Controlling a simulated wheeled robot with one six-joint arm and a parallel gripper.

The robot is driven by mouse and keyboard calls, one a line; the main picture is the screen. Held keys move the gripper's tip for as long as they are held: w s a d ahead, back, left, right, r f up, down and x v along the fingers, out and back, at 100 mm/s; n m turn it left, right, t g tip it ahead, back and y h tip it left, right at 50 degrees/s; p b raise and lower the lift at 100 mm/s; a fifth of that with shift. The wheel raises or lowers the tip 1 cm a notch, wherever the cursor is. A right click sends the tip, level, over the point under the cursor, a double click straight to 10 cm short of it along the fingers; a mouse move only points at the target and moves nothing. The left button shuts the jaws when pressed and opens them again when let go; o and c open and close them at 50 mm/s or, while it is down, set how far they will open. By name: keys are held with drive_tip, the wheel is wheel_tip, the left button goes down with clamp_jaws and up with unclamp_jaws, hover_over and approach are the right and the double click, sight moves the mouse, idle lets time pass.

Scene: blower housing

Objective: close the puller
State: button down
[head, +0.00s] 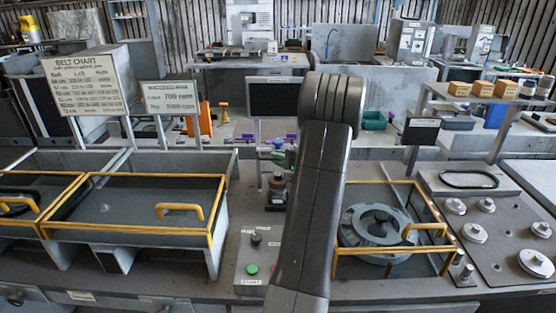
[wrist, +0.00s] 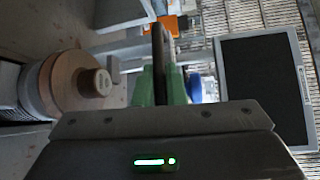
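In the wrist view, the green fingers of my gripper (wrist: 162,88) stand close together on either side of a narrow dark upright bar (wrist: 158,50). I cannot tell whether they touch it or whether the bar is part of the puller. Left of the fingers is a round brown disc with a grey hub (wrist: 88,83), apart from my gripper. In the head view, small green parts that look like my gripper (head: 276,154) show left of my arm. They are above a small dark upright device (head: 277,190), possibly the puller. My arm hides part of this area.
A yellow-framed clear guard (head: 180,178) is on the left, and another yellow-framed cover (head: 400,182) lies over a round part at right. A control box with a green button (head: 252,268) stands in front. A dark panel (wrist: 262,90) fills the wrist view's right side.

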sight(278, 150)
drive_tip(key=shift+w+f+b, duration=0.15)
drive_tip(key=shift+w+b, duration=0.95)
drive_tip(key=shift+w, duration=0.75)
drive_tip(key=shift+w+r, duration=0.15)
drive_tip(key=shift+r, duration=0.1)
drive_tip(key=c, duration=1.5)
unclamp_jaws()
drive_tip(key=shift+w+f, duration=0.1)
drive_tip(key=shift+w, duration=0.1)
drive_tip(key=shift+s, duration=0.1)
drive_tip(key=b+v, duration=0.3)
drive_tip(key=v, duration=1)
drive_tip(key=shift+s+d, duration=0.25)
drive_tip(key=shift+d, duration=0.1)
